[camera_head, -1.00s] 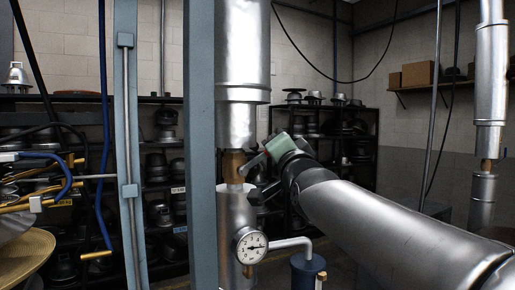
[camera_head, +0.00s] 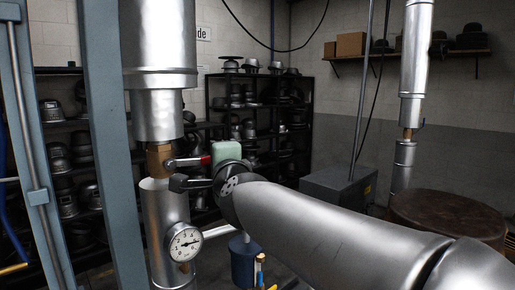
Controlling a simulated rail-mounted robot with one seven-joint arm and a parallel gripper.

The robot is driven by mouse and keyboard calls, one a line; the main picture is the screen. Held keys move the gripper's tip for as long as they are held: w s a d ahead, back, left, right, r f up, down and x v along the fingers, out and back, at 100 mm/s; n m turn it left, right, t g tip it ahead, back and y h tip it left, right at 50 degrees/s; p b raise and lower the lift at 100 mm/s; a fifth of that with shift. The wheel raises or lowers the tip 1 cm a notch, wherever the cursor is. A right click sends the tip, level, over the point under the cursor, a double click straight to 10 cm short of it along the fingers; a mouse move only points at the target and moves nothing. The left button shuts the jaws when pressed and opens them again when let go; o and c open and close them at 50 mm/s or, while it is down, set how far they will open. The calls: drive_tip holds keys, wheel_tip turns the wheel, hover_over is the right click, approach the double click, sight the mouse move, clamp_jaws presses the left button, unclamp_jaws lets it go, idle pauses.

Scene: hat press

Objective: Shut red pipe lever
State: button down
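A brass valve (camera_head: 158,162) sits on the thick vertical metal pipe at left of centre. A short lever with a metallic stem and a red part (camera_head: 205,160) shows at its right, roughly level, across the upright pipe. My gripper (camera_head: 180,175) reaches in from the right, close beside the valve and lever. One dark finger shows just below the lever. The pale green block of my gripper covers the lever's right end. I cannot tell whether the fingers touch the lever or how far apart they are.
A round pressure gauge (camera_head: 185,244) sticks out of the pipe below the valve. A blue-grey post (camera_head: 109,150) stands left of the pipe. A dark blue canister (camera_head: 244,262) is below my gripper. A round brown table (camera_head: 447,212) and a grey box (camera_head: 338,186) stand at right.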

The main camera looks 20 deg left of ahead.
drive_tip(key=shift+f, duration=0.2)
idle(0.3)
drive_tip(key=c, duration=1.4)
unclamp_jaws()
drive_tip(key=shift+o, duration=0.2)
